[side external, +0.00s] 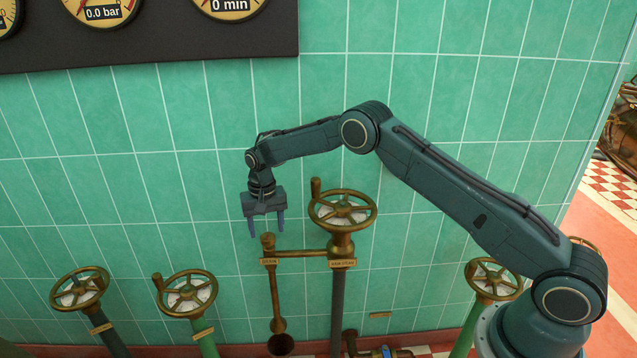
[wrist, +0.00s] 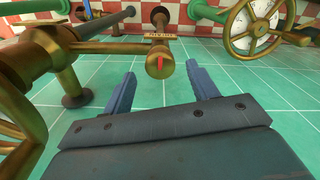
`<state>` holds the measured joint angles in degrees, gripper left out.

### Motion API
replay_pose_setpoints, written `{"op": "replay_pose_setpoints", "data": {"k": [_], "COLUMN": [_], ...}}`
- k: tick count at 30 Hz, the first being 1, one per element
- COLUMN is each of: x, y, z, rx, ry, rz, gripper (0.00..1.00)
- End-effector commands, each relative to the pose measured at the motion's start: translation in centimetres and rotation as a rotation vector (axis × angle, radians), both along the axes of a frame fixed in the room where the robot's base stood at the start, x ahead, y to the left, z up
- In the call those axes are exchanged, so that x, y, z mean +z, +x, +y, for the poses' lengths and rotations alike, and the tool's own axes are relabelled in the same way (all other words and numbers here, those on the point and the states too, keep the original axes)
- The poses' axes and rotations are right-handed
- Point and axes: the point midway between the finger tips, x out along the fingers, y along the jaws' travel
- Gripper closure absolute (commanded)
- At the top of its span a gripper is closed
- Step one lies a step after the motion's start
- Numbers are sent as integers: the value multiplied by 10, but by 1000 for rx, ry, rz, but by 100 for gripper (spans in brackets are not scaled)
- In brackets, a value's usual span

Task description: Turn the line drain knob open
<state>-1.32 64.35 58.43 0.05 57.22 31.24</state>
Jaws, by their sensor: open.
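The drain knob (side external: 268,241) is a small brass knob at the top of a thin brass pipe, above a plate that reads as a drain label (side external: 269,262). In the wrist view the knob (wrist: 159,66) is a round brass end with a red mark, and it shows between the two fingers. My gripper (side external: 267,231) points down just above the knob. Its blue fingers are open and empty, one to each side of the knob in the picture. I see no contact. How far the fingertips are from the knob in depth is hard to tell.
A large brass handwheel (side external: 342,211) with an upright handle stands close right of the knob, joined by a horizontal brass pipe (side external: 302,254). Two more handwheels stand left (side external: 79,289) (side external: 187,294), another right (side external: 493,279). A dark gauge panel (side external: 150,50) hangs above on the green tiled wall.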

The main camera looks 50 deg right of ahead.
Motion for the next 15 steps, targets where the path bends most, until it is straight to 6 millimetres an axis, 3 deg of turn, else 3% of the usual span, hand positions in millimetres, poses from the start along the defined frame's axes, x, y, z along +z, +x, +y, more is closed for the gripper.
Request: {"op": "replay_pose_setpoints", "data": {"k": [6,15], "x": [-20,-25], "y": [0,0], "z": [0,0], "rx": [0,0], "ry": [0,0], "rz": [0,0], "gripper": [41,41]}}
